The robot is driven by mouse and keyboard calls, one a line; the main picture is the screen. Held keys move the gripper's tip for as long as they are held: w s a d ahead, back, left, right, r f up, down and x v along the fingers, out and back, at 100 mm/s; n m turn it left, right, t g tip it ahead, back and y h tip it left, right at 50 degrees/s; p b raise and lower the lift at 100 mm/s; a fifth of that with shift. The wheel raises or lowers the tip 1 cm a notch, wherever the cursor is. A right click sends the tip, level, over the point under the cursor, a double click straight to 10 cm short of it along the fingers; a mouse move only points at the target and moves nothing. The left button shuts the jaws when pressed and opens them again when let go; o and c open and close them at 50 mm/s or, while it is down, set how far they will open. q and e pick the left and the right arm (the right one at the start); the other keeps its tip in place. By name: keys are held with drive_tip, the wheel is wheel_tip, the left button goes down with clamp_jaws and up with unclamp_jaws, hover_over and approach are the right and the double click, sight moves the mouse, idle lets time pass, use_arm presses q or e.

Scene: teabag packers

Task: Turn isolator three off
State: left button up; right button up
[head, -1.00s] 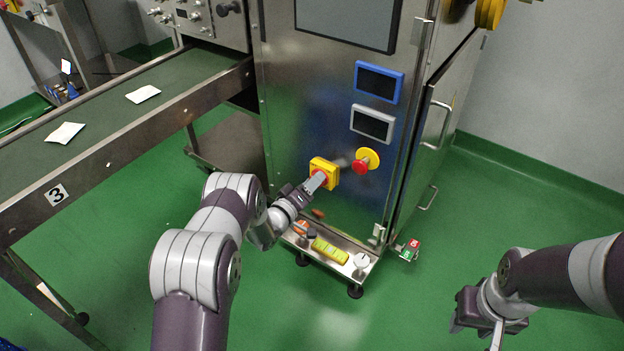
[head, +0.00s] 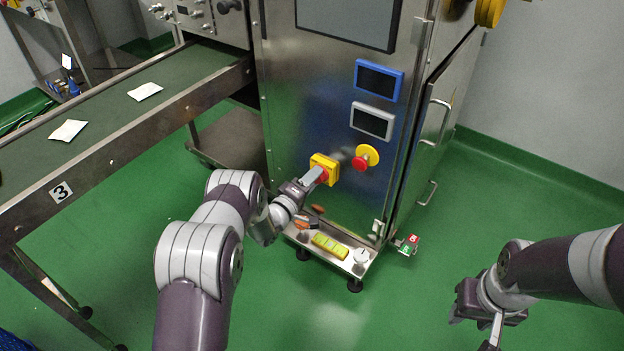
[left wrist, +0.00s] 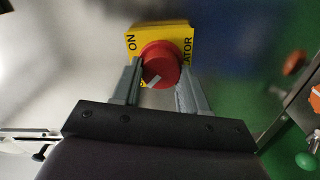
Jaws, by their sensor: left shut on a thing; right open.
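The isolator (head: 325,163) is a yellow plate with a red rotary knob, on the front of the steel cabinet beside the conveyor marked 3. In the left wrist view the plate (left wrist: 133,42) shows "ON" and part of the word "ISOLATOR". The red knob (left wrist: 160,62) has a grey pointer mark lying slantwise. My left gripper (head: 319,176) is shut on the knob; its grey fingers (left wrist: 158,84) sit on both sides of it. My right gripper (head: 474,332) is open and empty at the lower right, over the floor.
A red emergency button on a yellow base (head: 366,157) sits just right of the isolator. A low shelf (head: 346,271) below holds a yellow level and small items. The conveyor (head: 110,148) carries white teabags at left. Green floor (head: 400,310) is clear.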

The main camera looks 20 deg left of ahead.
use_arm(q)
drive_tip(key=shift+f, duration=0.1)
drive_tip(key=o, duration=1.1)
drive_tip(key=shift+c, duration=0.2)
drive_tip(key=shift+s, duration=0.1)
drive_tip(key=p+v, duration=0.5)
drive_tip(key=v, duration=0.7)
drive_tip(key=shift+s, duration=0.25)
drive_tip(key=shift+a, duration=0.15)
